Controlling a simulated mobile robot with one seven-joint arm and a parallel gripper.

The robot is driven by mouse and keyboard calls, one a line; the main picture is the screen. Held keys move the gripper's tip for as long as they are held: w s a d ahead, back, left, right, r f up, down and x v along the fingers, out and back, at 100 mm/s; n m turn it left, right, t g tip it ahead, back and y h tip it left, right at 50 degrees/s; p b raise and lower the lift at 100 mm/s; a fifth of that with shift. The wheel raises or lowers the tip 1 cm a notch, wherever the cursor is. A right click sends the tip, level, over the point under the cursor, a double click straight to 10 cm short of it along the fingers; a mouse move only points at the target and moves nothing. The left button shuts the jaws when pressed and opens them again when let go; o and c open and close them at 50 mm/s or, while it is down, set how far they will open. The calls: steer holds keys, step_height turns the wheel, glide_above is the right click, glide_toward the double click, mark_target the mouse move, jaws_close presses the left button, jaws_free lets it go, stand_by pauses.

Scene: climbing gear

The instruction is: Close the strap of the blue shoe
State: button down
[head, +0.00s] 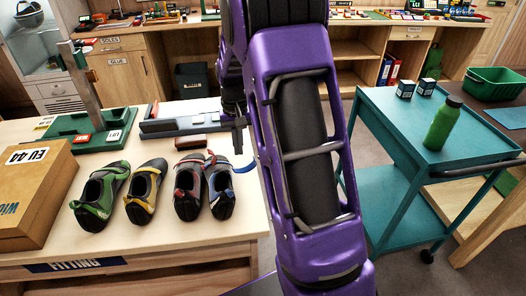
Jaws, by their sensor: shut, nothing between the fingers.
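The blue shoe (221,190) is a dark grey climbing shoe with blue trim. It stands at the right end of a row of shoes on the wooden fitting table, toe toward me. Its blue strap (244,167) sticks out to the right, away from the shoe, so it looks open. My gripper (238,150) is just above and behind the strap, pointing down. It is shut and empty. Whether its tips touch the strap cannot be told from this view. My purple arm hides what lies right of the table edge.
Close left of the blue shoe stand a red-trimmed shoe (188,190), a yellow-trimmed shoe (143,192) and a green-trimmed shoe (98,197). A grey tool (178,122) lies behind them. A shoebox (35,195) is at left. A teal cart (415,130) stands right.

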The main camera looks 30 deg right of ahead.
steer(key=shift+w+a+r+p, duration=0.1)
steer(key=shift+w+a+p, duration=0.1)
steer(key=shift+a, duration=0.55)
steer(key=shift+w+a+r+p, duration=0.1)
steer(key=shift+w+a, duration=0.15)
steer(key=shift+a, duration=0.5)
steer(key=shift+w+a+p, duration=0.15)
steer(key=shift+w+a, duration=0.05)
steer(key=shift+a, duration=0.55)
steer(key=shift+r, duration=0.15)
step_height(320, 180, up, 7)
steer(key=p, duration=0.3)
steer(key=shift+p, duration=0.4)
